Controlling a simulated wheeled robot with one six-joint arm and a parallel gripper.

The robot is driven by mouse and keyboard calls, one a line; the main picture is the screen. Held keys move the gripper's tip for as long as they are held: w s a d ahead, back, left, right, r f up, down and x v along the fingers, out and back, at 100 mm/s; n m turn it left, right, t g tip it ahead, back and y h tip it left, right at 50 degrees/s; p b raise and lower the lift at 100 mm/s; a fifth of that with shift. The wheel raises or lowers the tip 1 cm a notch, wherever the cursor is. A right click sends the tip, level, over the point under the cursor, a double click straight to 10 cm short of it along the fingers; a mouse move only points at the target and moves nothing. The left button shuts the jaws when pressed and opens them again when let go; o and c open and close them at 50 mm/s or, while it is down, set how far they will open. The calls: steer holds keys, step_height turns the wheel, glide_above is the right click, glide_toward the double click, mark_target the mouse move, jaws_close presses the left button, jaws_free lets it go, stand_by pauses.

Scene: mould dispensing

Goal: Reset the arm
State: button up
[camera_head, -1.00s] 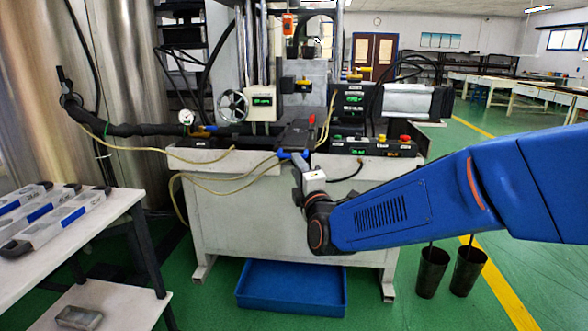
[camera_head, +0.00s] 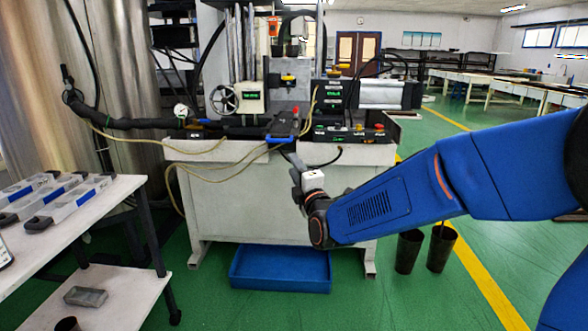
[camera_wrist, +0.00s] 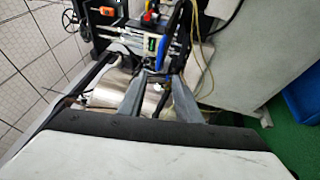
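My blue arm (camera_head: 400,200) reaches in from the right in the head view. My gripper (camera_head: 294,160) is at its end, in front of the machine and just below a blue handle (camera_head: 280,139). In the wrist view two grey fingers of my gripper (camera_wrist: 162,76) stand apart with nothing seen between them. The blue handle (camera_wrist: 162,50) shows beyond the fingertips there. The fingertips are small and partly hidden in the head view.
The grey machine (camera_head: 280,200) stands ahead with a blue tray (camera_head: 280,270) under it. A white shelf table (camera_head: 85,235) with several clear cases is at left. Two dark cups (camera_head: 408,252) stand right of the machine.

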steer(key=s+d+f+m+g+h, duration=0.25)
steer(key=s+d+m, duration=0.4)
steer(key=d, duration=0.35)
steer(key=s+d+f+m+g+h, duration=0.2)
steer(key=s+d+f+m+g, duration=0.25)
steer(key=s+d, duration=0.4)
steer(key=s+d+f+m+g+h, duration=0.1)
steer(key=s+d+m, duration=0.3)
steer(key=s, duration=0.4)
steer(key=s+d+f+m+g+h, duration=0.1)
steer(key=s+d+f+m+g, duration=0.2)
steer(key=s, duration=0.5)
steer(key=s+d+f+m+g+h, duration=0.1)
steer(key=s+d+f+m+g, duration=0.1)
steer(key=s+d+m, duration=0.3)
steer(key=s+d+f, duration=0.1)
steer(key=s, duration=0.2)
steer(key=shift+s+d+f+g, duration=0.15)
steer(key=shift+d+f+g, duration=0.15)
steer(key=shift+d, duration=0.1)
